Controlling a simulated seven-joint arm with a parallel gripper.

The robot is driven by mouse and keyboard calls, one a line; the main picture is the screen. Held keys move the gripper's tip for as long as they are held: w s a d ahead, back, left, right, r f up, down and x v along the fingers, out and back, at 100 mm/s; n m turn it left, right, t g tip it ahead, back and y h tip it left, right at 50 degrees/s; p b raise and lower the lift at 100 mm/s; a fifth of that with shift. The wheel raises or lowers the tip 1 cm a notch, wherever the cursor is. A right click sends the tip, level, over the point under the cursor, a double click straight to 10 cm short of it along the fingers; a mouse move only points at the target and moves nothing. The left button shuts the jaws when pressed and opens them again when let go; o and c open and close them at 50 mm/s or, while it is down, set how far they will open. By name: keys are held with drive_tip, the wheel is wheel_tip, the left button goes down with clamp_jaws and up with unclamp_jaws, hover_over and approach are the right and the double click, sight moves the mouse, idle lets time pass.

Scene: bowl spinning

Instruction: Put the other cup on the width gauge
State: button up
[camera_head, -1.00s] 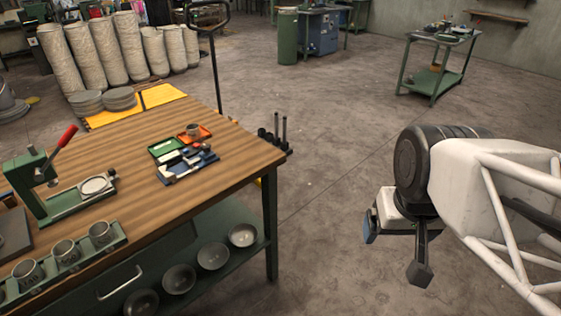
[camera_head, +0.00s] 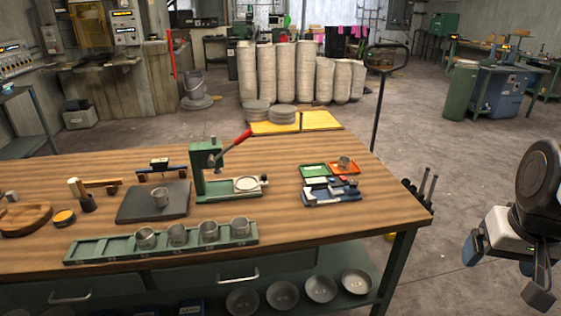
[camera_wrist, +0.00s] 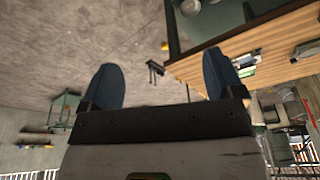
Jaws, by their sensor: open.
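Several grey metal cups (camera_head: 177,234) stand in the green rack (camera_head: 90,250) at the table's front. I cannot tell which device is the width gauge. My gripper (camera_wrist: 162,68) is open and empty, off the table's right side, far from the cups.
A green press with a red handle (camera_head: 212,165) stands mid-table. A green tray (camera_head: 313,170) is beside the orange one. A wooden dish (camera_head: 25,218) and a hammer (camera_head: 85,190) are at the left. Bowls (camera_head: 282,295) sit on the shelf below. Floor lies between table and gripper.

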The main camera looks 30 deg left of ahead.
drive_tip(key=w+a+n+y, duration=0.1)
drive_tip(key=w+a+n, duration=0.1)
drive_tip(key=w+a, duration=0.5)
drive_tip(key=w+a+n, duration=0.2)
drive_tip(key=w+a, duration=0.1)
drive_tip(key=a, duration=0.9)
drive_tip(key=w+a+f+n+y, duration=0.1)
drive_tip(key=a+n, duration=0.1)
drive_tip(key=a, duration=0.8)
drive_tip(key=w+a+n, duration=0.2)
drive_tip(key=a, duration=0.8)
drive_tip(key=n+g+y, duration=0.2)
drive_tip(key=n+g, duration=0.1)
drive_tip(key=n, duration=0.4)
hover_over(161, 197)
drive_tip(key=w, duration=0.1)
wheel_tip(161, 197, down, 16)
drive_tip(key=shift+w+d+r, duration=0.15)
drive_tip(key=shift+w+d, duration=0.05)
drive_tip(key=shift+d, duration=0.15)
drive_tip(key=shift+x, duration=1.3)
